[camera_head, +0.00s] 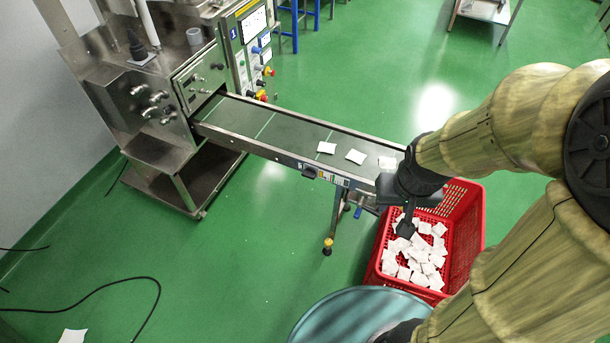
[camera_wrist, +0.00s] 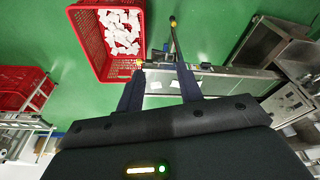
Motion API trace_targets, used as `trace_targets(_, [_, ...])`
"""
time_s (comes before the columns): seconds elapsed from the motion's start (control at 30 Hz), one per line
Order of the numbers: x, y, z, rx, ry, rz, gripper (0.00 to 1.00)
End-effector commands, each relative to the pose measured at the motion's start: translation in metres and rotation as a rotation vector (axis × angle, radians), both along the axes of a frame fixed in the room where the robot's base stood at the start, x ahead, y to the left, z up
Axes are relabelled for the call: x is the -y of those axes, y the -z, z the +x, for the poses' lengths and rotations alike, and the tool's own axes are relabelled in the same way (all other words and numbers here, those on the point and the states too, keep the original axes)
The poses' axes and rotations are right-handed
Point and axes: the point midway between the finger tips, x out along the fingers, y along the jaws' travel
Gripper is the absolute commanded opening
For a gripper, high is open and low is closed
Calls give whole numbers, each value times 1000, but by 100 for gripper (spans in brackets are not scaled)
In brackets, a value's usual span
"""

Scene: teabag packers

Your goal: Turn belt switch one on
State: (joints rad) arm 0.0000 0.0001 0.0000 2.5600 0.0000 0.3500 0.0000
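A dark knob-like switch (camera_head: 309,171) sits on the near side rail of the conveyor belt (camera_head: 265,128), beside a row of small labels. I cannot read its setting. A machine (camera_head: 190,85) with a blue "1" label stands at the belt's left end. My gripper (camera_head: 405,226) is above the red crate near the belt's right end, apart from the switch and to its right. In the wrist view my gripper (camera_wrist: 160,68) has its two fingers spread with nothing held between them. The belt's side rail (camera_wrist: 225,71) passes beyond the fingertips there.
White teabags (camera_head: 356,157) lie on the belt. The red crate (camera_head: 473,222) holds many more. A round teal surface (camera_head: 330,305) is in the foreground. A black cable (camera_head: 110,282) lies on the floor at left. Another red crate (camera_wrist: 22,78) shows in the wrist view.

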Motion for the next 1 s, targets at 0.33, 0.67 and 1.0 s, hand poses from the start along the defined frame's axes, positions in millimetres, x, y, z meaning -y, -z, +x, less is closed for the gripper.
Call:
trace_targets(0.33, [-6, 12, 9, 17, 3, 12, 73])
trace_targets(0.67, [-60, 109, 97, 195, 81, 91, 73])
trace_targets(1.0, [-124, 225, 185, 456, 198, 68, 73])
